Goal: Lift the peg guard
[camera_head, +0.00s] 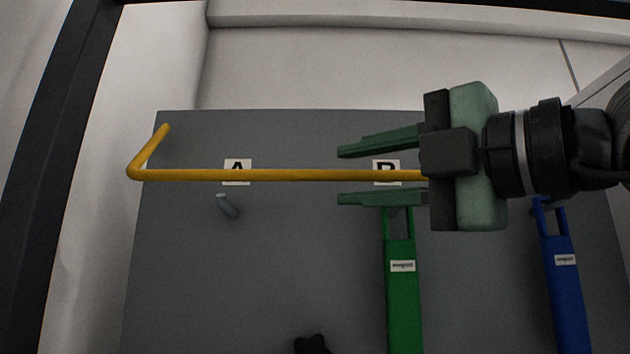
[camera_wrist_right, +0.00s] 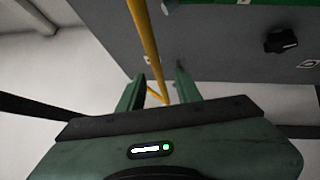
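The peg guard looks to be the yellow bar (camera_head: 260,175), which runs across the grey board and bends at its left end. It also shows in the wrist view (camera_wrist_right: 146,42). My right gripper (camera_head: 342,175) comes in from the right with its green fingers apart, one on each side of the bar. In the wrist view the bar passes between the open fingers (camera_wrist_right: 160,76), with gaps visible. The bar's right end is hidden behind the gripper. A small grey peg (camera_head: 228,207) sticks out of the board below label A (camera_head: 237,171). My left gripper is not in view.
A green tagged item (camera_head: 404,300) hangs below label B (camera_head: 387,171), and a blue tagged item (camera_head: 566,295) hangs at the right. A black knob-like thing (camera_head: 313,345) shows at the bottom edge. The board (camera_head: 270,280) is bare at lower left.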

